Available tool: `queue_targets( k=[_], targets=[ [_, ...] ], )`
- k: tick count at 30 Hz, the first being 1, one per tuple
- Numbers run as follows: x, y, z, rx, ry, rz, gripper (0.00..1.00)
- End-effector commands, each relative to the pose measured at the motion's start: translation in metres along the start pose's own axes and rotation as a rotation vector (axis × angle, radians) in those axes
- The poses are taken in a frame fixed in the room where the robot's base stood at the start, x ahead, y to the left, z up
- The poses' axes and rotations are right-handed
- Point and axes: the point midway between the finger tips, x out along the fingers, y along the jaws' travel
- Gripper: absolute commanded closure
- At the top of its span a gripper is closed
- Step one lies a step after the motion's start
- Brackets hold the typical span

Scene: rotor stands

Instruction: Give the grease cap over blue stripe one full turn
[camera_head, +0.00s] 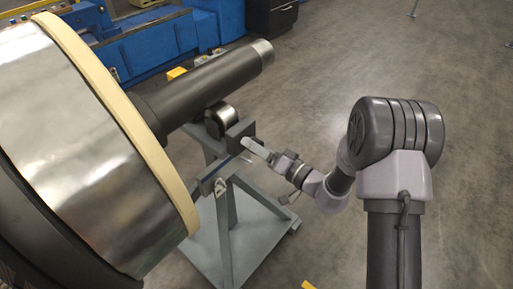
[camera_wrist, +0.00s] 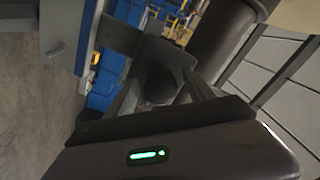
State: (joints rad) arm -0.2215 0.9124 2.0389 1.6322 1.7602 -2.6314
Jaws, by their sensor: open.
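My gripper (camera_head: 250,150) is beside the upper part of the grey rotor stand, under the shaft. In the wrist view my gripper (camera_wrist: 165,98) is open, with one dark finger on each side. A dark rounded part (camera_wrist: 160,75) shows between or just beyond the fingers; I cannot tell whether it is the grease cap or whether the fingers touch it. A blue stripe (camera_wrist: 88,38) runs along a grey stand plate at the upper left. A small pale fitting (camera_head: 220,186) is on the stand's near side in the head view. No cap can be identified for certain.
The large rotor (camera_head: 85,150) with a cream rim fills the left. Its dark shaft (camera_head: 205,90) rests on a shiny roller (camera_head: 221,118) on the stand (camera_head: 228,225). Blue machinery (camera_head: 150,50) stands behind. The floor at right is clear.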

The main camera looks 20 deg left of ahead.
Motion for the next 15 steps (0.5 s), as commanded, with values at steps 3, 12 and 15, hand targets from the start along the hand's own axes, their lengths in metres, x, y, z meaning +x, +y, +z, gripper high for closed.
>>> queue_targets(
  k=[3,12,15],
  targets=[
    [0.0004,-0.0002,-0.0002,0.0,0.0,0.0,0.37],
    [0.0,-0.0001,-0.0003,0.0,0.0,0.0,0.79],
    [-0.0001,-0.0001,-0.0002,0.0,0.0,0.0,0.98]
  ],
)
